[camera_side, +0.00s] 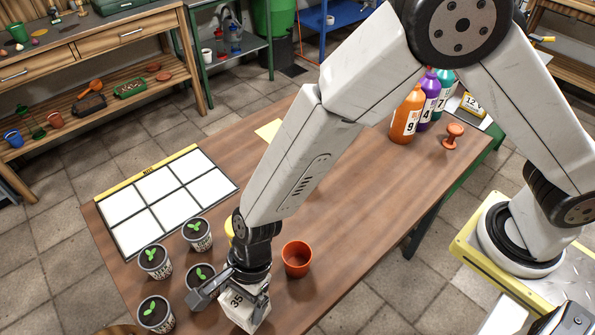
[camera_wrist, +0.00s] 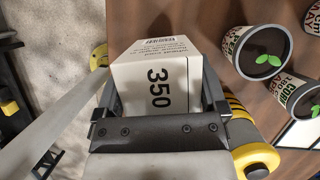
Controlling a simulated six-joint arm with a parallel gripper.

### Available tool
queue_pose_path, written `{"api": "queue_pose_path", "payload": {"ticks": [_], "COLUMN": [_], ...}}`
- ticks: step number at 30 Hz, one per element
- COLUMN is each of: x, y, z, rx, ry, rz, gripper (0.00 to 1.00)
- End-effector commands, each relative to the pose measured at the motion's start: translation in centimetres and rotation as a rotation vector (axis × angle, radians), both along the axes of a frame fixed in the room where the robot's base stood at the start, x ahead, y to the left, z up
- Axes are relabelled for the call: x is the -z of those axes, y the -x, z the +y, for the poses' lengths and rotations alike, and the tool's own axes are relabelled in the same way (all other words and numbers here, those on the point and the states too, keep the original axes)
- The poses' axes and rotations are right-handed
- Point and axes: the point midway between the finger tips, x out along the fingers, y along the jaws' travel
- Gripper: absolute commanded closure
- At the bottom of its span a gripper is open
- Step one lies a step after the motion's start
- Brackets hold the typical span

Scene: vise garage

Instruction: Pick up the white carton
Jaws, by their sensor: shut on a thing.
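The white carton (camera_wrist: 160,85) with a black "350" and small print fills the space between the fingers of my gripper (camera_wrist: 160,105) in the wrist view. In the side view the carton (camera_side: 243,309) is below my gripper (camera_side: 232,290) near the table's front edge, partly covered by the fingers. My gripper is shut on the carton, one finger along each side. I cannot tell whether the carton's base touches the table.
Several seedling pots (camera_side: 155,261) stand left of my gripper. An empty orange pot (camera_side: 296,258) stands close on its right. A white six-cell grid board (camera_side: 165,198) lies on the wooden table (camera_side: 345,205). Bottles (camera_side: 407,115) and a red knob-shaped thing (camera_side: 453,135) are at the far right end.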

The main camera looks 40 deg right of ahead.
Motion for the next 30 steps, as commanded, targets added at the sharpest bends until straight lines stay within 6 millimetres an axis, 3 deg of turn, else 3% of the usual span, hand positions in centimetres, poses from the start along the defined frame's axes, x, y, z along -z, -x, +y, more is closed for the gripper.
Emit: {"api": "queue_pose_path", "payload": {"ticks": [16, 30], "x": [-6.4, -9.3], "y": [3.6, 8.5], "z": [-3.5, -8.2], "rx": [-0.001, 0.000], "ry": [-0.003, -0.002], "rz": [-0.003, -0.002], "gripper": [0.96, 0.96]}}
